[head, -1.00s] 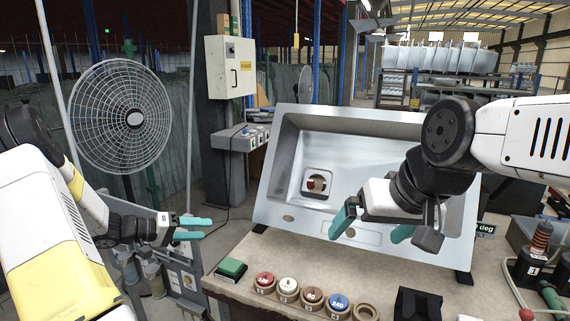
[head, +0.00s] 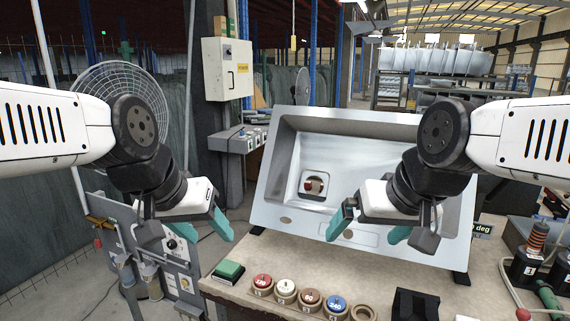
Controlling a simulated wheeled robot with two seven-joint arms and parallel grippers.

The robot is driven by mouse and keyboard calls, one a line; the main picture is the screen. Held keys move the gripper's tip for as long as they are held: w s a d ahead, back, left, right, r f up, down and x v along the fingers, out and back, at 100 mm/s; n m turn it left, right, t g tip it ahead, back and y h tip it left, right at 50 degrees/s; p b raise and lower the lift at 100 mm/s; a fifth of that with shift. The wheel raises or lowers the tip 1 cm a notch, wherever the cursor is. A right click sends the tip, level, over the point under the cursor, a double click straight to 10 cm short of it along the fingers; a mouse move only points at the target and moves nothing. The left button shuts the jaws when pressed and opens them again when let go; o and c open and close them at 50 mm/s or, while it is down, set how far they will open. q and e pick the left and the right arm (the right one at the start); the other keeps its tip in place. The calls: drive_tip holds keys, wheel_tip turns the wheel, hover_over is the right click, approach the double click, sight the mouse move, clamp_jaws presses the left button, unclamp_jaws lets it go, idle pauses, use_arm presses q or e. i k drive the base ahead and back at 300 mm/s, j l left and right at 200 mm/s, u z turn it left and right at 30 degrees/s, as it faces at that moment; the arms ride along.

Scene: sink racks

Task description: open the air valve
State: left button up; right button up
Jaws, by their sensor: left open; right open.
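A grey service panel (head: 176,268) with a dark knob, a gauge and filter bowls stands at the lower left. At its left edge is a yellow-orange fitting (head: 100,222) with a red ball (head: 98,243) below it. This may be the air valve, but I cannot tell for sure. My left gripper (head: 192,232) is open and empty, in front of the panel's upper right and apart from the fitting. My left gripper and forearm hide part of the panel. My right gripper (head: 370,230) is open and empty in front of the tilted steel sink (head: 288,190).
The workbench (head: 240,285) holds a green block (head: 229,270), a row of several coloured discs (head: 311,299) and a black holder (head: 416,305). Tools and a hose stand at the right. A grey control box (head: 240,140) and white cabinet (head: 227,68) are behind.

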sight(97, 240)
drive_tip(key=i+j+u, duration=0.25)
drive_tip(key=j+u, duration=0.15)
drive_tip(key=i+j+u, duration=0.7)
drive_tip(key=j+u, duration=0.15)
drive_tip(key=k, duration=0.45)
drive_tip(key=z, duration=0.45)
drive_tip(key=k+z, duration=0.15)
drive_tip(key=z, duration=0.3)
drive_tip(key=l+z, duration=0.1)
drive_tip(key=z, duration=2.7)
drive_tip(key=k+j+z, duration=0.3)
drive_tip(key=k+j, duration=0.2)
drive_tip(key=j, duration=0.2)
drive_tip(key=k+j+z, duration=0.35)
drive_tip(key=k+j, duration=2.6)
